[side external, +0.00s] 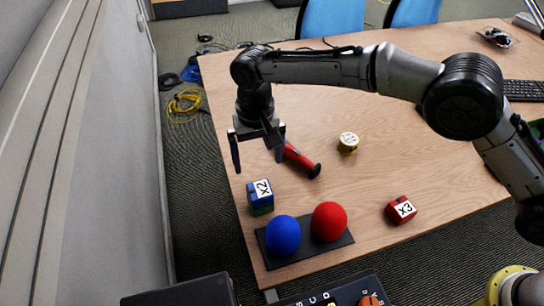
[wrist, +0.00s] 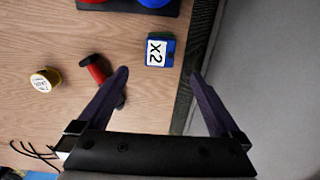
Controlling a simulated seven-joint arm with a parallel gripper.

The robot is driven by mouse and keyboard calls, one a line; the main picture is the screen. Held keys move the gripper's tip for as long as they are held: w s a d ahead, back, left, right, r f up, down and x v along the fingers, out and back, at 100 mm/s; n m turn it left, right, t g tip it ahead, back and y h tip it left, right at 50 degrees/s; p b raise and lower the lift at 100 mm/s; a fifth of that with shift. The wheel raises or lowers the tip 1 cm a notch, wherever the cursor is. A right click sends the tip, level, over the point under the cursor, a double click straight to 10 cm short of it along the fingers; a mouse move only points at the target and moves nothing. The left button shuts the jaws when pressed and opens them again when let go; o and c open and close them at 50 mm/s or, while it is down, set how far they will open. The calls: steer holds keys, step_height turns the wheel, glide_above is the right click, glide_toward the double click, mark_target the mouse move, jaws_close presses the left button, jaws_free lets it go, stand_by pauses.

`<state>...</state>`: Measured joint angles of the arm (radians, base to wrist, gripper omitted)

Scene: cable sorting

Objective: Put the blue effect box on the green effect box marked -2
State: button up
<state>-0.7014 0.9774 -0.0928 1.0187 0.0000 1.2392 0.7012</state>
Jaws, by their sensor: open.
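The blue effect box (side external: 255,199), with a white label reading X2, sits on top of a green box (side external: 262,211) near the table's left edge. In the wrist view the blue box (wrist: 150,62) shows its label, with a strip of green (wrist: 171,47) along one side. The green box is mostly hidden and I see no -2 marking on it. My gripper (side external: 258,165) is open and empty, pointing down above the table near the blue box. In the wrist view the box lies just beyond the gap between my fingertips (wrist: 160,73).
A blue ball (side external: 283,235) and a red ball (side external: 329,221) rest on a dark base in front. A red cylindrical tool (side external: 300,160) lies close behind the stack. A yellow round item (side external: 348,142) and a red X3 box (side external: 401,210) stand to the right. The table between them is clear.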

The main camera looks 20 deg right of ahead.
steer(key=shift+r, duration=0.15)
steer(key=s+d+r+t, duration=0.1)
steer(key=s+d+r, duration=0.2)
steer(key=d+r, duration=0.7)
steer(key=s+d+r+t, duration=0.1)
steer(key=s+d+r, duration=0.2)
steer(key=d+r, duration=0.7)
steer(key=s+d+f+t, duration=0.1)
steer(key=s+d+f, duration=0.1)
steer(key=s+d, duration=0.7)
steer(key=s+d+f+t, duration=0.2)
steer(key=s+d, duration=0.7)
steer(key=s, duration=0.5)
steer(key=shift+s+d+t, duration=0.15)
steer(key=shift+d+t, duration=0.15)
steer(key=shift+f, duration=0.1)
